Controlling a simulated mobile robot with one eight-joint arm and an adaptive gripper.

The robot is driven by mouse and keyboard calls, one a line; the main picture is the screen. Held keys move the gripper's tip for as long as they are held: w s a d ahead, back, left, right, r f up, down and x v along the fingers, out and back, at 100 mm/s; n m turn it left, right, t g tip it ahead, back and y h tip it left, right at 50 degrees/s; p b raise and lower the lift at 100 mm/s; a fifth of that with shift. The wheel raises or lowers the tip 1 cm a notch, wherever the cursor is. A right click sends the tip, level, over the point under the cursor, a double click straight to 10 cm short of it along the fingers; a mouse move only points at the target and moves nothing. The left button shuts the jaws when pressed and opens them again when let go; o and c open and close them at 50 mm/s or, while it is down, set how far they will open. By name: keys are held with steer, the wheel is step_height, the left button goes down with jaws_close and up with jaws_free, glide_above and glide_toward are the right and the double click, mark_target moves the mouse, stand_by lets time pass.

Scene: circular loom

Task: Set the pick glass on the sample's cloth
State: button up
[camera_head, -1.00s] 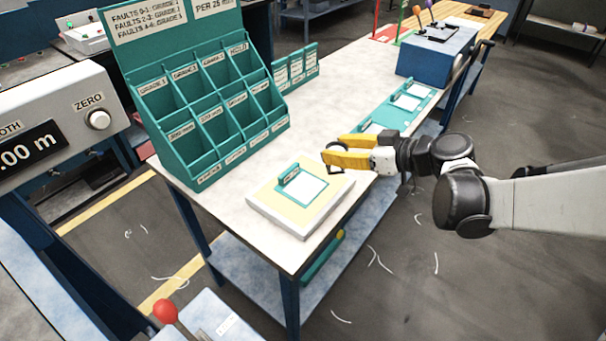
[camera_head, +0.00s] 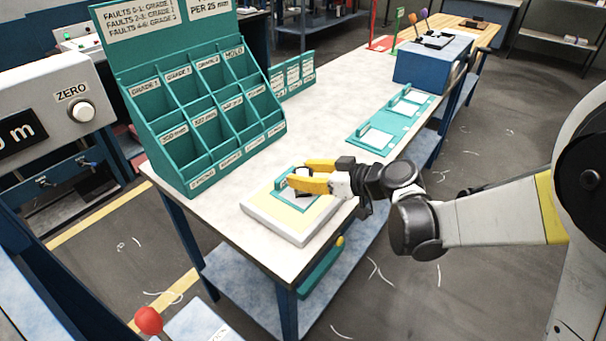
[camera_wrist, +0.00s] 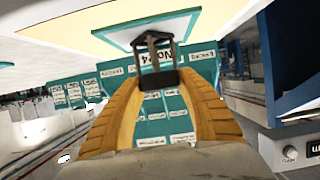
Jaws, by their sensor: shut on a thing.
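The sample is a teal card (camera_head: 279,187) with a label tab and a white cloth (camera_head: 313,200) inset. It lies on a cream-topped pad near the table's front corner. My gripper (camera_head: 301,177) has its yellow fingers over the card and hides part of the cloth. The gripper is shut on the pick glass, a small dark open frame (camera_wrist: 158,77) between the fingertips in the wrist view. The card (camera_wrist: 118,38) shows just beyond it there. In the head view the fingers cover most of the glass, and I cannot tell whether it touches the cloth.
The cream-topped pad (camera_head: 262,215) sits near the table edge. A teal pigeonhole rack (camera_head: 205,110) stands close on the left. A teal tray (camera_head: 372,137) with white cards lies farther back, before a blue box (camera_head: 432,62). The table between rack and tray is clear.

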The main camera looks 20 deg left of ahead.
steer(key=shift+f, duration=0.15)
steer(key=o, duration=1.1)
steer(key=shift+r, duration=0.2)
steer(key=shift+d+r, duration=0.15)
steer(key=shift+d, duration=0.15)
steer(key=s+d+r+m+h+p, duration=0.1)
steer(key=s+d+m+h, duration=0.3)
steer(key=d, duration=0.7)
steer(key=s+d+r+m+t+h+p, duration=0.1)
steer(key=s+d+r+m+h, duration=0.2)
steer(key=s+d, duration=0.6)
steer(key=s+d+r+m+t+h+p, duration=0.1)
steer(key=s+d+m+h, duration=0.4)
steer(key=d, duration=0.9)
steer(key=shift+s+r+m+h+p, duration=0.2)
steer(key=shift+s+r+m, duration=0.1)
steer(key=shift+s+m, duration=0.15)
steer(key=shift+s+r+m+h+p, duration=0.15)
steer(key=shift+s+r+m, duration=0.15)
steer(key=shift+s, duration=0.25)
